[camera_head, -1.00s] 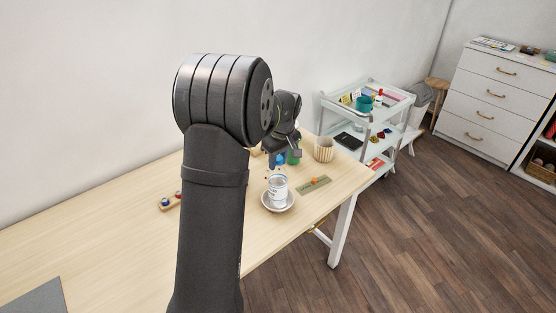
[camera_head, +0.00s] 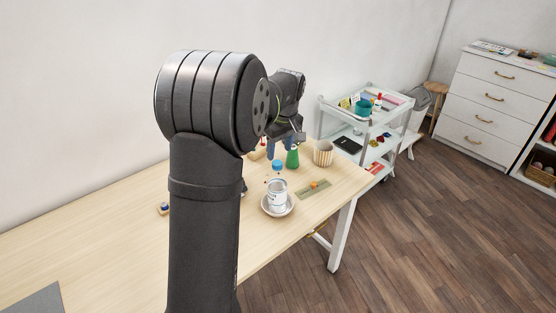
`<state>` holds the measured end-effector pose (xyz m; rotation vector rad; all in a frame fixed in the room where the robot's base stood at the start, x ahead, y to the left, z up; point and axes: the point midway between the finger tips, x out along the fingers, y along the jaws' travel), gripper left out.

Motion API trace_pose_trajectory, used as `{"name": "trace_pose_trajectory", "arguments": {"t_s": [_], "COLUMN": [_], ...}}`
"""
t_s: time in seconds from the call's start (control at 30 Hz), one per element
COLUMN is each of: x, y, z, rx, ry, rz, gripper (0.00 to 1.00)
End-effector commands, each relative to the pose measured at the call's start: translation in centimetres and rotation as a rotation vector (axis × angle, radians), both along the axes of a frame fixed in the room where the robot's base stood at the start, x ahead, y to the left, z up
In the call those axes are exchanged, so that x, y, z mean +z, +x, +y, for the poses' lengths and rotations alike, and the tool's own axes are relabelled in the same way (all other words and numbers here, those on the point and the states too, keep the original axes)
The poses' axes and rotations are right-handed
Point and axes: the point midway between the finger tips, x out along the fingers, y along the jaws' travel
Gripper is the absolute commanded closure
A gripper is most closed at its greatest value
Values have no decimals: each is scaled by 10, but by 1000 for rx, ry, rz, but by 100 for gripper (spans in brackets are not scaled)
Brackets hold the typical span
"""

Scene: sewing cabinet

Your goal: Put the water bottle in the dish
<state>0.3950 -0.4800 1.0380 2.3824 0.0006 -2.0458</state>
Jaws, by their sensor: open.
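The water bottle (camera_head: 277,196) has a blue cap, a clear upper part that is hard to make out, and a white printed body. It appears to stand upright in the white dish (camera_head: 290,208), near the front edge of the table. My gripper (camera_head: 279,148) is open and empty, just above and behind the blue cap, with a small gap between them in the picture. My arm hides part of the table to the left of the dish.
A green cone-shaped vessel (camera_head: 292,159) and a striped cup (camera_head: 323,153) stand behind the dish. A green strip with an orange item (camera_head: 314,186) lies to the right. A white cart (camera_head: 345,125) stands beyond the table (camera_head: 120,255). The table's front left is largely clear.

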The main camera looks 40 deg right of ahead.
Motion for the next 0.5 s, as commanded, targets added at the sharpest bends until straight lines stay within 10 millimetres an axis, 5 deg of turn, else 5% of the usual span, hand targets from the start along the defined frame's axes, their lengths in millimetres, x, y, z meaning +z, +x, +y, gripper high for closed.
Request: {"name": "trace_pose_trajectory", "arguments": {"t_s": [0.2,0.5], "x": [37,49], "y": [-5,-8], "z": [0,0], "rx": [0,0], "ry": [0,2], "rz": [0,1], "gripper": [48,48]}}
